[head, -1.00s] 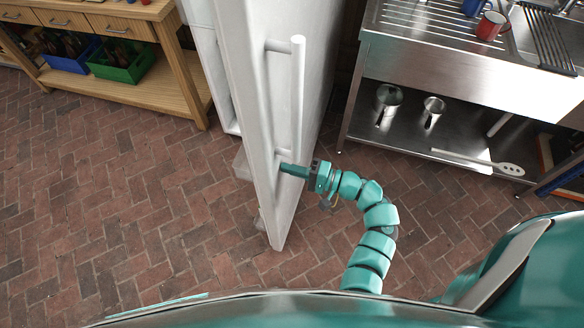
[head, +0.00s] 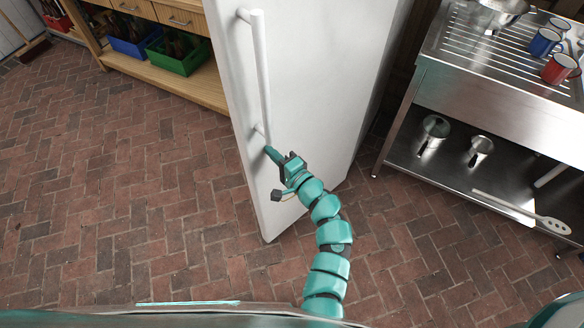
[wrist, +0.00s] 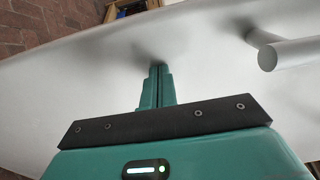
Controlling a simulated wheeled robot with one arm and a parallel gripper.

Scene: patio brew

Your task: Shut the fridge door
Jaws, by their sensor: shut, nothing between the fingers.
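The white fridge door (head: 320,110) stands upright in the middle of the head view, its outer face toward me. Its bar handle (head: 260,60) runs along the left part of that face. The fridge body is not clearly visible behind the door, and I cannot tell whether a gap remains. My gripper (head: 270,151) is shut and empty, its tips at the door face by the lower end of the handle. In the wrist view, the closed fingers (wrist: 158,75) point at the white door face (wrist: 90,80), seemingly touching it, with the handle (wrist: 285,53) to the right.
A steel sink unit (head: 500,75) with mugs on top and pots on its lower shelf stands close on the right. A wooden bench (head: 190,75) with blue and green crates is at the back left. The brick floor at left is clear.

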